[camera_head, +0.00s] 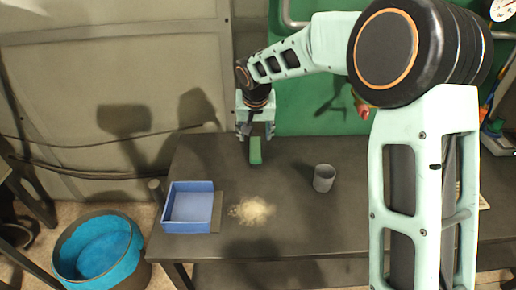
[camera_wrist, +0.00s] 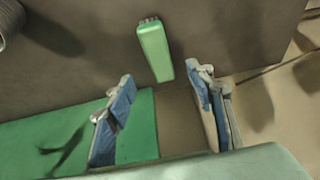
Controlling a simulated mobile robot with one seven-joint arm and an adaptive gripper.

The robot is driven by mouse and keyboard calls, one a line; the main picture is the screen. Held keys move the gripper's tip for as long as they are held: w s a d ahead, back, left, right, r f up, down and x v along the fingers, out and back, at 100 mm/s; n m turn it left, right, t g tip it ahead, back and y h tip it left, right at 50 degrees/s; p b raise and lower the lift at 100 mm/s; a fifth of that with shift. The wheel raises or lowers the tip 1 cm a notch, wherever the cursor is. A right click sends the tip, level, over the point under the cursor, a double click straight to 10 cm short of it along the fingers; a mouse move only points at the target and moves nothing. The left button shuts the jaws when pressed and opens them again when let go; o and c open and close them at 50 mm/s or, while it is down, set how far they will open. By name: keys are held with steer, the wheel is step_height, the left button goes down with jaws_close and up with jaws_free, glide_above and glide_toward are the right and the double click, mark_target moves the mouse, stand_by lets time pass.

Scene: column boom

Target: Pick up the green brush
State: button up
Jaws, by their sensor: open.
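The green brush (camera_head: 255,152) lies on the dark table near its back edge, against the wall side. In the wrist view the brush (camera_wrist: 155,52) shows as a green block, with a row of small pale tips at its upper end. My gripper (camera_head: 256,131) is over the back of the table, pointing down, just above the brush. In the wrist view my gripper (camera_wrist: 161,84) is open and empty, its two blue-grey fingers wide apart. The brush lies beyond the fingertips, roughly in line with the gap between them; I see no contact.
A blue tray (camera_head: 163,206) stands at the table's left end, and a pale crumb pile (camera_head: 251,211) lies right of it. A grey cup (camera_head: 324,178) stands right of the brush. A blue-lined bin (camera_head: 98,248) is on the floor at left. A green panel (camera_head: 300,118) rises behind the table.

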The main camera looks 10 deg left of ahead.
mark_target(256, 148)
steer(key=p+x, duration=0.1)
steer(key=x, duration=0.7)
steer(key=shift+w+d+f, duration=0.1)
steer(key=shift+f, duration=0.3)
steer(key=shift+f+b, duration=0.25)
steer(key=shift+b, duration=0.15)
steer(key=shift+c, duration=0.5)
steer(key=c, duration=1.2)
steer(key=shift+r, duration=0.15)
